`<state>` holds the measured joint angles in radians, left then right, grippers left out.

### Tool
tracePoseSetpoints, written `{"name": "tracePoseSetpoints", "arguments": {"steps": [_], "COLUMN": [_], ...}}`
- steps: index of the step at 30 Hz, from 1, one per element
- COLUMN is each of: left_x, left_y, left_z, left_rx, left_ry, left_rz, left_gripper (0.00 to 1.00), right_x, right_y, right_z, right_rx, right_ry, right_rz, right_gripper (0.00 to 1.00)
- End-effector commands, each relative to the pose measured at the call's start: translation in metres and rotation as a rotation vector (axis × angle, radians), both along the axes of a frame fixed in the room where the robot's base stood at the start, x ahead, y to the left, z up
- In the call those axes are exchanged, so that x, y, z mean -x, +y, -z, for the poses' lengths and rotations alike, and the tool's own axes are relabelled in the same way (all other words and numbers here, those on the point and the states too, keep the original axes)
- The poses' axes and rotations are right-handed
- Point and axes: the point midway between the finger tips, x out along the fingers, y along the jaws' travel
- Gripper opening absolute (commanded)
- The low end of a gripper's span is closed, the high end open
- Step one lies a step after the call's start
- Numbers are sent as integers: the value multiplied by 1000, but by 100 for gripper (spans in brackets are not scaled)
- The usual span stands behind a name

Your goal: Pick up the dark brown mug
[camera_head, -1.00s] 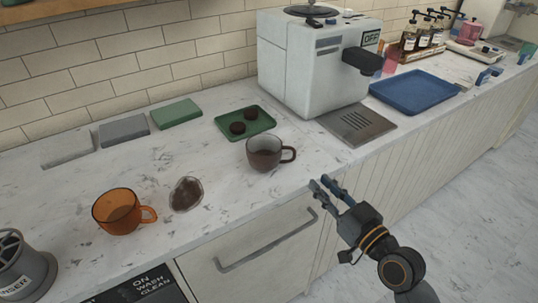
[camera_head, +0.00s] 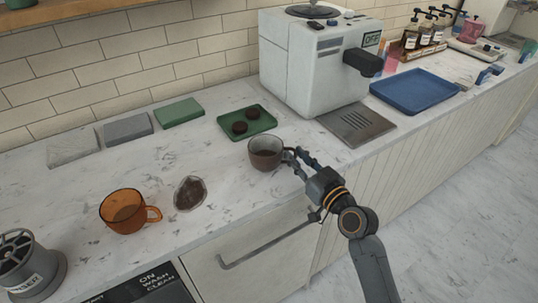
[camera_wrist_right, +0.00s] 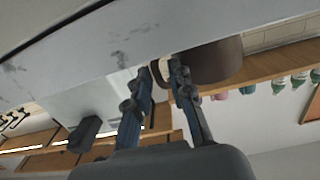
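The dark brown mug (camera_head: 264,155) stands upright on the marble counter, in front of the green tray, with its handle to the right. My right gripper (camera_head: 299,156) is at the handle side of the mug. In the right wrist view the mug (camera_wrist_right: 216,62) shows upside down, and the two fingers (camera_wrist_right: 160,70) stand apart with the handle between them. I cannot tell whether either finger touches the handle. My left gripper is not in view.
An orange glass mug (camera_head: 124,212) and a dark brown mound on a clear dish (camera_head: 189,193) stand to the left. The green tray (camera_head: 262,125) holds two dark pucks. The coffee machine (camera_head: 300,70) stands behind, right. A drawer handle (camera_head: 265,245) juts below the counter edge.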

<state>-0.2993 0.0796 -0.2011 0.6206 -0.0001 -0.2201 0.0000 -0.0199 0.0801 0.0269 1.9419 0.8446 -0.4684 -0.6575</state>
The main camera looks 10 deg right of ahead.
Motion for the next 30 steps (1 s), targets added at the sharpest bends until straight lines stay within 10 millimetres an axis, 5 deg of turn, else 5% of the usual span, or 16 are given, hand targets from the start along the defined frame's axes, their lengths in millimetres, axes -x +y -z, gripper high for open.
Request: {"name": "tracePoseSetpoints", "arguments": {"steps": [2, 6, 23, 30], "left_x": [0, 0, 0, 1], "left_y": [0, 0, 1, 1], "left_z": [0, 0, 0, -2], "left_rx": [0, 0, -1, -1], "left_ry": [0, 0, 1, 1], "left_rz": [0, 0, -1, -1], "left_gripper": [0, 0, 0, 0], "right_x": [0, 0, 0, 0], "right_y": [0, 0, 0, 0], "right_z": [0, 0, -2, -18], "right_rx": [0, 0, -3, -2], "right_ry": [0, 0, -4, -8], "right_rz": [0, 0, 1, 0], "right_gripper": [22, 0, 0, 0]}}
